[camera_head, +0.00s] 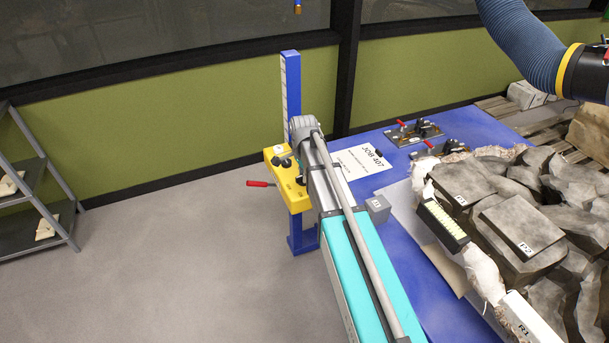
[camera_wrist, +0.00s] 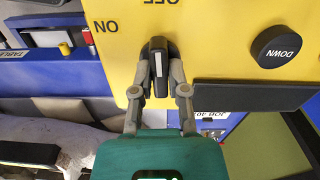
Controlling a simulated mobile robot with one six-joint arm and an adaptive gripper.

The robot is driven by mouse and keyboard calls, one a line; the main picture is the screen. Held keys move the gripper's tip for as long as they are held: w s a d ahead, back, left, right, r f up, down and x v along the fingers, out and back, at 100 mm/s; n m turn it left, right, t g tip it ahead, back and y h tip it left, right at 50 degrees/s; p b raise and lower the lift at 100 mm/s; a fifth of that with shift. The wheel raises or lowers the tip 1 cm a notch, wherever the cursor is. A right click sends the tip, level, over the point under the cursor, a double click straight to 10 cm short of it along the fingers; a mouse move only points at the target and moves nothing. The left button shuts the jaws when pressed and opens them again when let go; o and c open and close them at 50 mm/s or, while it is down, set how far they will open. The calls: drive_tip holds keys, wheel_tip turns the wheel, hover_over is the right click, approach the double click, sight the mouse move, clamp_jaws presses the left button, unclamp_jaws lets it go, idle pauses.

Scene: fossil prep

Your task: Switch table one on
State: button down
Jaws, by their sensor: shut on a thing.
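The yellow control panel (camera_wrist: 215,25) fills the upper part of the wrist view. It carries a black rotary knob (camera_wrist: 158,48) with a white line. The line stands nearly upright in the picture, toward the upside-down OFF label (camera_wrist: 160,2); the ON label (camera_wrist: 105,26) is to the upper left. My gripper (camera_wrist: 160,68) is shut on the knob, one finger on each side. A round black DOWN button (camera_wrist: 276,46) sits to the right. In the head view the yellow box (camera_head: 297,198) is on a blue post at the table's left corner; my arm partly covers it.
The blue table (camera_head: 391,184) bears a JOB 407 sheet (camera_head: 360,162), clamps (camera_head: 413,132), a small grey block (camera_head: 377,208) and fossil blocks (camera_head: 520,228). A red-handled lever (camera_head: 260,183) sticks out left of the box. A blue hose (camera_head: 525,42) hangs upper right. Floor at left is clear, beside a shelf (camera_head: 35,180).

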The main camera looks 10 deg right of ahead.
drive_tip(key=n, duration=0.5)
drive_tip(key=shift+w, duration=0.1)
drive_tip(key=n, duration=0.6)
idle(0.4)
drive_tip(key=c, duration=0.6)
unclamp_jaws()
drive_tip(key=shift+c, duration=0.2)
